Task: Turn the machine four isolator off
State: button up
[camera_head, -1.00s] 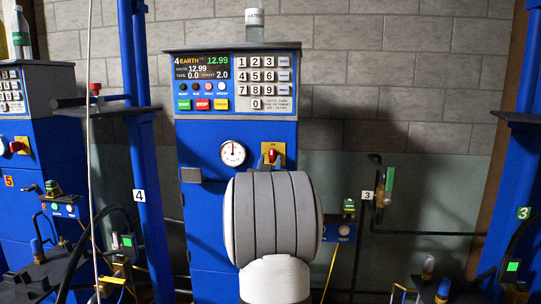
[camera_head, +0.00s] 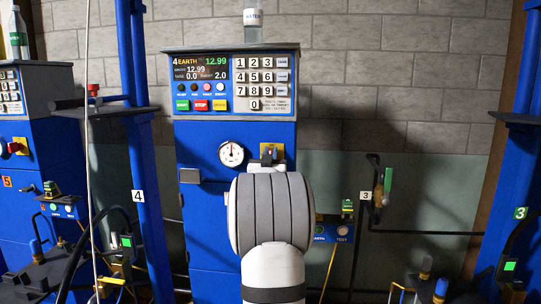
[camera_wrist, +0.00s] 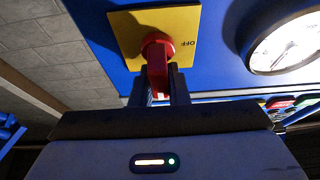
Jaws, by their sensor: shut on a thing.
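The machine four isolator is a yellow plate (camera_head: 291,151) with a red handle on the blue machine front, beside the round gauge. In the wrist view the plate (camera_wrist: 124,35) shows an OFF mark, upside down at its right side. The red handle (camera_wrist: 157,62) sticks out toward my gripper and does not point at the OFF mark. My gripper (camera_wrist: 161,90) is shut on the handle, one finger on each side. In the head view my gripper (camera_head: 268,156) covers most of the handle and the lower plate.
The round gauge (camera_head: 231,154) sits close left of the isolator. Above are a screen (camera_head: 201,68), keypad (camera_head: 263,82) and coloured buttons (camera_head: 201,105). A bottle (camera_head: 253,24) stands on top. A blue post (camera_head: 148,190) marked 4 stands at left.

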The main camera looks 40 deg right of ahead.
grip_shut()
jog(key=shift+n+b, duration=0.3)
jog(key=shift+b, duration=0.05)
jog(key=shift+f+n+y+b, duration=0.15)
jog(key=shift+n+y+b, duration=0.15)
jog(key=shift+n+b, duration=0.4)
jog(key=n+t+b, duration=0.1)
jog(key=n+y+b, duration=0.1)
jog(key=n, duration=0.1)
jog(key=shift+w+a+f+t+y, duration=0.1)
jog(key=shift+w+t+y, duration=0.05)
jog(key=shift+t+y, duration=0.2)
jog(key=n+b, duration=0.1)
jog(key=n, duration=0.1)
jog(key=n+t+y+b, duration=0.1)
jog(key=n, duration=0.1)
jog(key=shift+w+a+y, duration=0.1)
jog(key=shift+y, duration=0.15)
jog(key=shift+w+a+f+n+g+y+p, duration=0.15)
jog(key=shift+n+y+p, duration=0.5)
jog(key=shift+n, duration=1.55)
jog(key=shift+w+f+n+g+y+p, duration=0.15)
jog(key=shift+n+y, duration=0.85)
jog(key=shift+n, duration=1.2)
jog(key=shift+a+n+g+y+p, duration=0.15)
jog(key=shift+n+y+p, duration=0.5)
jog(key=shift+n, duration=1.55)
jog(key=shift+d+f, duration=0.1)
